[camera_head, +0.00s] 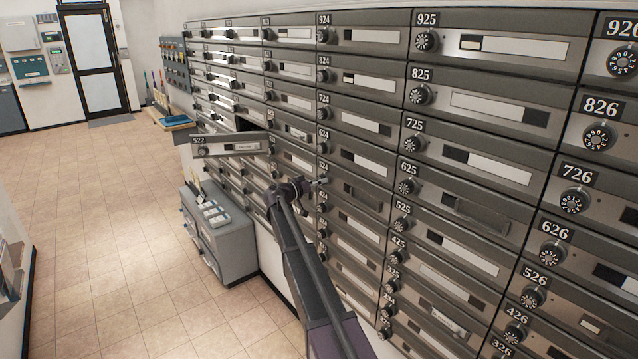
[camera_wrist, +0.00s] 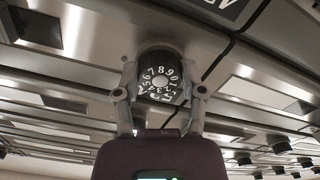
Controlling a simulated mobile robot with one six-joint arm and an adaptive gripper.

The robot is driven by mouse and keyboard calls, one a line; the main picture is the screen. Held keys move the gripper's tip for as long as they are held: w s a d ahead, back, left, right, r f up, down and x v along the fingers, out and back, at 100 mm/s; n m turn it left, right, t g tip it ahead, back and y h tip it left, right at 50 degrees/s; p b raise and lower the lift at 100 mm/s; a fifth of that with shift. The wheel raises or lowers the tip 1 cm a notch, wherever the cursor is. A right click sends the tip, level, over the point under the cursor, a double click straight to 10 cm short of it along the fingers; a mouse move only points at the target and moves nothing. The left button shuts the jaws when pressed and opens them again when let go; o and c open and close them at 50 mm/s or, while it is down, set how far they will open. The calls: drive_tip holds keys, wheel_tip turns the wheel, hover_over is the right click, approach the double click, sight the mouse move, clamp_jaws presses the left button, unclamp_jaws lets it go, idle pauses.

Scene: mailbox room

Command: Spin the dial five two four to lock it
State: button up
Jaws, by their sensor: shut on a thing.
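My gripper (camera_head: 312,184) reaches the mailbox wall beside the column of doors numbered 924 down to 624. In the wrist view, my gripper (camera_wrist: 164,86) has one finger on each side of a round black dial (camera_wrist: 160,78) with white digits, shut on it. A number plate (camera_wrist: 222,8) shows only partly at the top edge, so I cannot read this dial's number there. In the head view, the gripper is near the 524 position, and the dial is hidden behind it. The dial's pointer setting is not clear.
The door marked 522 (camera_head: 229,146) stands out from the wall to the left of my arm. A grey cabinet (camera_head: 217,232) with small items on top stands on the floor below it. The tiled floor (camera_head: 110,220) at left is clear.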

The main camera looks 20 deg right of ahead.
drive_tip(key=shift+m, duration=1.1)
drive_tip(key=o, duration=1.1)
drive_tip(key=shift+o, duration=0.2)
drive_tip(key=shift+a, duration=0.1)
drive_tip(key=v, duration=1.1)
drive_tip(key=shift+a, duration=0.35)
drive_tip(key=shift+s, duration=0.1)
drive_tip(key=shift+s, duration=0.1)
